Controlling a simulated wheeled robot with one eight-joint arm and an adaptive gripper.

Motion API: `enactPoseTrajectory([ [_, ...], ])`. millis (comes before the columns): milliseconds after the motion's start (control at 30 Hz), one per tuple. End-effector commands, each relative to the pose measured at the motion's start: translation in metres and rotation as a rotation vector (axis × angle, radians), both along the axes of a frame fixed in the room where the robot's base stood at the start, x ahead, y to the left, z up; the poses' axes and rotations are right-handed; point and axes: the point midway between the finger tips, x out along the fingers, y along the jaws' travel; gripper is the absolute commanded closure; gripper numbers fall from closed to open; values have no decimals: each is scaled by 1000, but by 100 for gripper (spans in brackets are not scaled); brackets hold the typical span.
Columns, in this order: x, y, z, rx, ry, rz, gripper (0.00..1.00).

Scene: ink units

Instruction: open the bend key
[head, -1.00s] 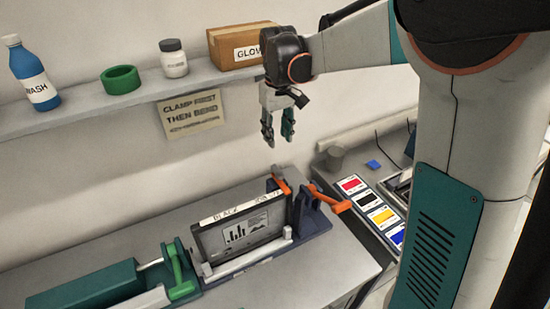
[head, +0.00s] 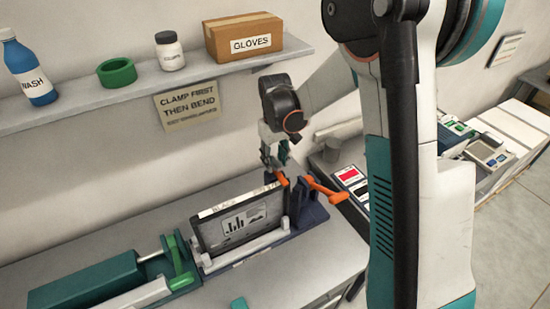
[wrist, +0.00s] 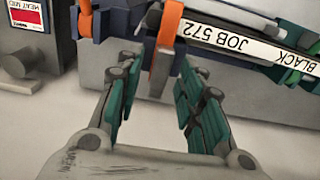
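A black plate or cartridge (head: 240,222) labelled "BLACK" stands upright in a bending fixture (head: 307,212); its "JOB 572" label (wrist: 235,42) shows in the wrist view. A short orange lever (head: 281,178) is at the plate's right end, and a longer orange handle (head: 327,190) sticks out to the right. I cannot tell which is the bend key. My gripper (head: 274,163) is just above the short orange lever. In the wrist view my gripper (wrist: 158,76) is open, with an orange upright piece (wrist: 169,24) ahead between its fingertips, apparently not gripped.
A green cylinder unit with a green lever (head: 178,262) is at the left of the bench. A shelf (head: 145,85) above holds a wash bottle (head: 28,68), green ring (head: 117,72), white jar (head: 170,51) and gloves box (head: 243,37). A color panel (head: 350,176) lies to the right.

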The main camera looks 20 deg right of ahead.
Motion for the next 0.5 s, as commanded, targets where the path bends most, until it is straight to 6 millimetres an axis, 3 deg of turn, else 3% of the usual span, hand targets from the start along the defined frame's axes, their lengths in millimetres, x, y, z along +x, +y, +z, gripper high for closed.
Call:
enactPoseTrajectory([
  [167, 0, 0, 0, 0, 0, 0, 65],
  [300, 0, 0, 0, 0, 0, 0, 97],
  [333, 0, 0, 0, 0, 0, 0, 100],
  [500, 0, 0, 0, 0, 0, 0, 100],
])
